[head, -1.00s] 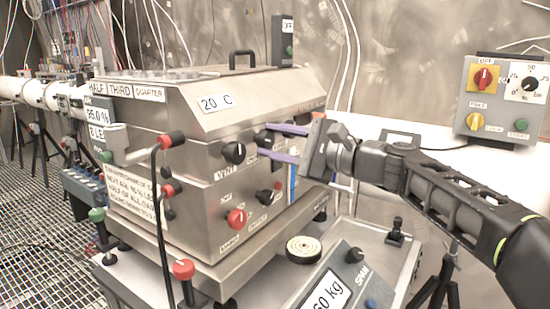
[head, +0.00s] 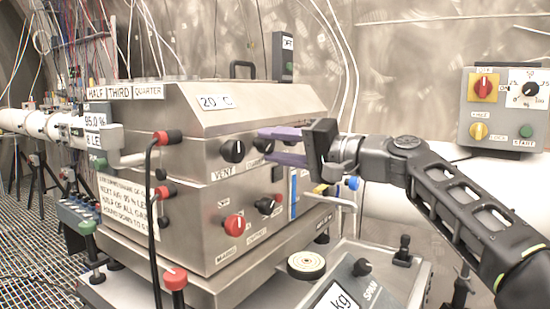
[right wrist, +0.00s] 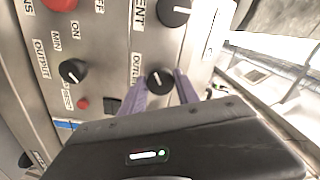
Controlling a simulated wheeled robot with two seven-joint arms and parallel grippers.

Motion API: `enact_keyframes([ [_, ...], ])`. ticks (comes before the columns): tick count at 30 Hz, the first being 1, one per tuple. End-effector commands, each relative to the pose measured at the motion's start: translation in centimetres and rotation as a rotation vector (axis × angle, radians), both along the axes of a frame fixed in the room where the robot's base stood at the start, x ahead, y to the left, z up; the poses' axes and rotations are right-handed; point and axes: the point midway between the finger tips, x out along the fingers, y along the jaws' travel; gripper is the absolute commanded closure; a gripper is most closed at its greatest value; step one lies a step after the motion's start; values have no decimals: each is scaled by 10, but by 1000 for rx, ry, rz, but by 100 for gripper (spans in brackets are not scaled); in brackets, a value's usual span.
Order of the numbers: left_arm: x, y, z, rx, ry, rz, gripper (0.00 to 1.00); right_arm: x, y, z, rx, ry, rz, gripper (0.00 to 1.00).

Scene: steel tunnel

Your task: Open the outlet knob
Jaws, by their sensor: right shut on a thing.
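The outlet knob (right wrist: 159,82) is a round black knob with a white pointer line, on the front of a steel cabinet. Its label is partly cut off by my gripper in the right wrist view. In the head view the knob (head: 263,144) shows between the purple fingers, partly covered. My right gripper (head: 267,146) reaches in from the right and is shut on the knob, one finger on each side. The right wrist view shows the same fingers (right wrist: 160,87) around it. My left gripper is not in view.
The black vent knob (head: 232,150) is close on the left. Below are a red knob (head: 235,225) and a black knob (head: 265,206). A spout with a blue end (head: 353,183) sticks out under my gripper. A scale (head: 345,290) stands in front.

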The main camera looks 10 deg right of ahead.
Motion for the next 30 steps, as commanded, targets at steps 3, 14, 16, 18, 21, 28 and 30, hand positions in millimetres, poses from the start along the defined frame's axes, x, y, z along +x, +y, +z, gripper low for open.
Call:
enact_keyframes([
  [3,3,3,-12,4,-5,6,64,1,0,-5,-78,-75,0,100],
  [14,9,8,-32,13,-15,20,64,1,-1,-5,-319,-314,0,100],
  [16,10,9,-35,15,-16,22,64,1,-1,-5,-361,-355,1,100],
  [18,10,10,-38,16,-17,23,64,1,-1,-5,-401,-394,2,100],
  [21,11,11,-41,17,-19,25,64,2,-1,-5,-447,-441,1,100],
  [28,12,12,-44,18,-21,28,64,2,-1,-4,-519,-512,2,100],
  [30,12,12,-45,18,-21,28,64,2,-1,-4,-530,-522,3,100],
])
